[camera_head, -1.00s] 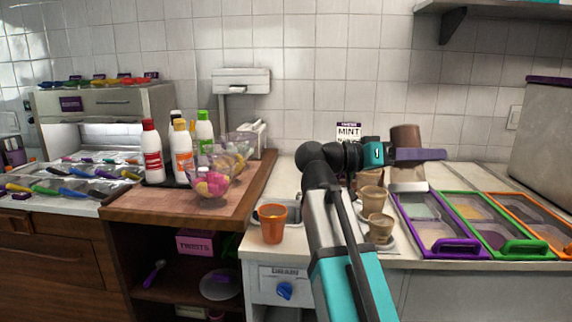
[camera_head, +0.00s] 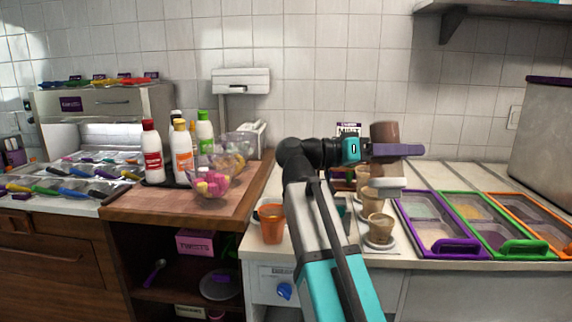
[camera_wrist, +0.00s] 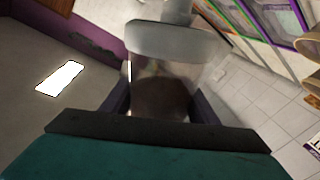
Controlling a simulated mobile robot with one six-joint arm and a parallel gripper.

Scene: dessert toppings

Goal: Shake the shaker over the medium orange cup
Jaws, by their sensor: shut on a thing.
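The orange cup (camera_head: 272,226) stands upright on the counter at the left of my arm in the head view. My gripper (camera_head: 392,150), with purple fingers, is shut on the shaker (camera_head: 384,132). The shaker is in the air above the counter at the right of the cup, apart from it. Its brown part is up and its pale grey cap end is down. In the wrist view, the shaker (camera_wrist: 165,75) is a clear body with brown contents and a grey cap, between the purple fingers. The orange cup does not show there.
Tan cups (camera_head: 380,228) on saucers stand below the shaker. Topping bins with purple (camera_head: 455,247), green (camera_head: 515,248) and orange frames lie to the right. Bottles (camera_head: 183,150) and glass bowls (camera_head: 212,183) stand on the wooden counter at left.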

